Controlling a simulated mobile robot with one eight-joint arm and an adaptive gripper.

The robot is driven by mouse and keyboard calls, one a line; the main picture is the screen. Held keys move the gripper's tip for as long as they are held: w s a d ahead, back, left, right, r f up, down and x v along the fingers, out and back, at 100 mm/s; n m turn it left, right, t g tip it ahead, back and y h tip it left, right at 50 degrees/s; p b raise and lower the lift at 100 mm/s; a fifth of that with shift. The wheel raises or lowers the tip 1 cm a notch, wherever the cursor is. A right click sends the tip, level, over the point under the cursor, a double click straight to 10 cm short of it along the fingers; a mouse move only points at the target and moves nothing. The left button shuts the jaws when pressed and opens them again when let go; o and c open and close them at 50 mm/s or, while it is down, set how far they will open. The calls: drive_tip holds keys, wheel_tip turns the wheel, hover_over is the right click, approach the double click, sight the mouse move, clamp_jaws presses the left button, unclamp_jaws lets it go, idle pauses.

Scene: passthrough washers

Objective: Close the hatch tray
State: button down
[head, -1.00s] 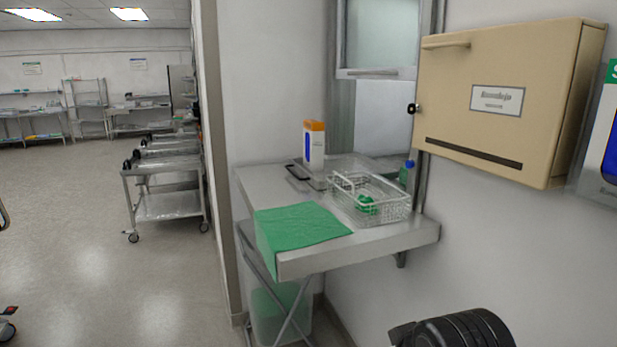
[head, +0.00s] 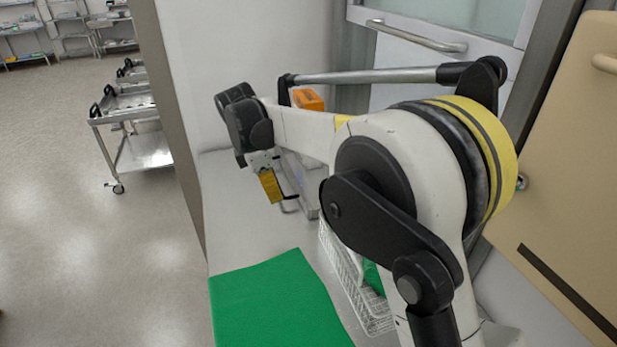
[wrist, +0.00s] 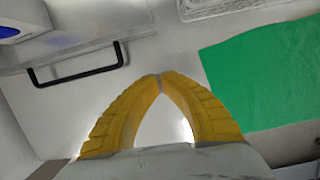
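The hatch tray (wrist: 70,58) is a flat, pale, partly see-through tray with a black bar handle (wrist: 82,78), at the upper left of the wrist view. In the head view the tray (head: 302,182) lies on the counter, sticking out toward the front, partly hidden by my arm. My gripper (wrist: 160,77) has yellow fingers whose tips meet, with nothing between them. It is just to the right of the handle in the wrist view, apart from it. In the head view my gripper (head: 271,188) points down over the counter, beside the tray's handle end.
A green cloth (head: 275,305) lies at the counter's front. A wire basket (head: 352,285) stands right of it, partly behind my arm. A beige wall cabinet (head: 560,170) is at the right. The counter's left part (head: 225,215) is clear.

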sight(301, 220)
drive_tip(key=b+x, duration=0.1)
drive_tip(key=x, duration=0.9)
drive_tip(key=shift+w+a, duration=0.2)
drive_tip(key=d, duration=0.1)
drive_tip(key=w+d, duration=0.1)
drive_tip(key=d, duration=0.1)
drive_tip(key=shift+d, duration=0.15)
drive_tip(key=shift+w+d, duration=0.15)
drive_tip(key=shift+d, duration=0.1)
drive_tip(key=shift+d, duration=0.1)
drive_tip(key=w+d, duration=0.2)
drive_tip(key=d, duration=0.5)
drive_tip(key=w+d+b, duration=0.1)
drive_tip(key=w+d, duration=0.1)
drive_tip(key=d, duration=0.5)
drive_tip(key=w+d, duration=0.3)
drive_tip(key=d, duration=0.4)
drive_tip(key=shift+b, duration=0.3)
